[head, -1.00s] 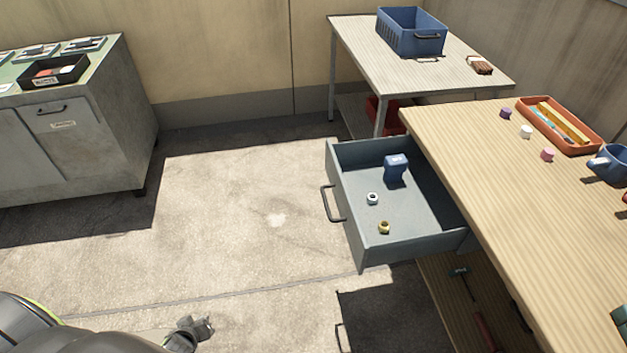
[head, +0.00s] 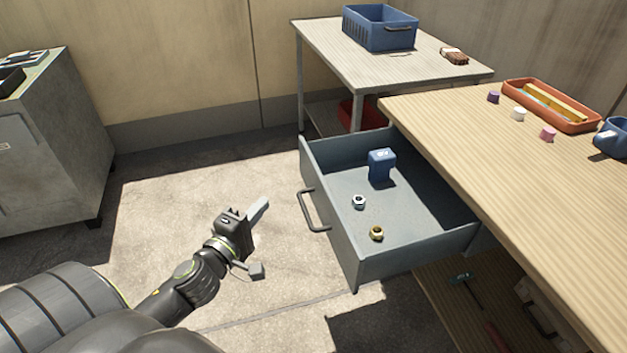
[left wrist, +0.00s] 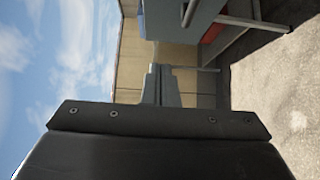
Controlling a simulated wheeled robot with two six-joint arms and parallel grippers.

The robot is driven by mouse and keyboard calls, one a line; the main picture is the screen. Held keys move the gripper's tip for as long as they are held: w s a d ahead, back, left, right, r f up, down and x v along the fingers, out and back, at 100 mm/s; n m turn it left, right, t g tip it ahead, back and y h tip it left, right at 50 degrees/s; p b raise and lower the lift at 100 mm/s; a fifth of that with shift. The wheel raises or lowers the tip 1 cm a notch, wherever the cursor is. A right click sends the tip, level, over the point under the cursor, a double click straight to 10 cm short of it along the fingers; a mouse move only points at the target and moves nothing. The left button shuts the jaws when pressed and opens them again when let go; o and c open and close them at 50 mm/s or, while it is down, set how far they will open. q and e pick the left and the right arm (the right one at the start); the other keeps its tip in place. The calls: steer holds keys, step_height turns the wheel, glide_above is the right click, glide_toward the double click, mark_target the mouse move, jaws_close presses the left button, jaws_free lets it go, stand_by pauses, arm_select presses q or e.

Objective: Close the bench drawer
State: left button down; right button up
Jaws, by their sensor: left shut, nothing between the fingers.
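The grey-blue bench drawer (head: 335,238) stands pulled out from the wooden-topped bench (head: 480,165), with its dark bar handle (head: 308,211) facing left. Inside lie a blue block-like object (head: 381,165), a silver nut (head: 359,202) and a brass nut (head: 377,233). My left gripper (head: 259,209) is shut and empty, left of the handle and apart from it. In the left wrist view its fingers (left wrist: 160,78) are together, and part of the drawer (left wrist: 162,20) shows at the top. My right gripper is not in view.
A side table (head: 350,72) with a blue basket (head: 379,28) and a brush (head: 454,56) stands behind the drawer. A grey cabinet (head: 58,150) stands at left. An orange tray (head: 520,99) and a mug (head: 612,138) are on the bench. The floor between is clear.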

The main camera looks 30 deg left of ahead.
arm_select(q)
steer(key=p, duration=0.2)
glide_toward(309, 167)
steer(key=w+a, duration=0.2)
steer(key=a, duration=0.1)
steer(key=shift+w+d+p, duration=0.25)
steer(key=shift+w+d, duration=0.1)
steer(key=shift+w, duration=0.3)
steer(key=shift+w+d+p, duration=0.2)
steer(key=shift+w+d, duration=0.2)
steer(key=shift+w, duration=0.25)
steer(key=shift+w+d+p, duration=0.25)
steer(key=shift+w+d, duration=0.1)
steer(key=shift+w, duration=0.35)
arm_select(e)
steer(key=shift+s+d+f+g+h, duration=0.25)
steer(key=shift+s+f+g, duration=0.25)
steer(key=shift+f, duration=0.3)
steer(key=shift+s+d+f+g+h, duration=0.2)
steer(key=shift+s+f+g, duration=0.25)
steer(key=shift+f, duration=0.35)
arm_select(q)
steer(key=shift+w+d, duration=0.1)
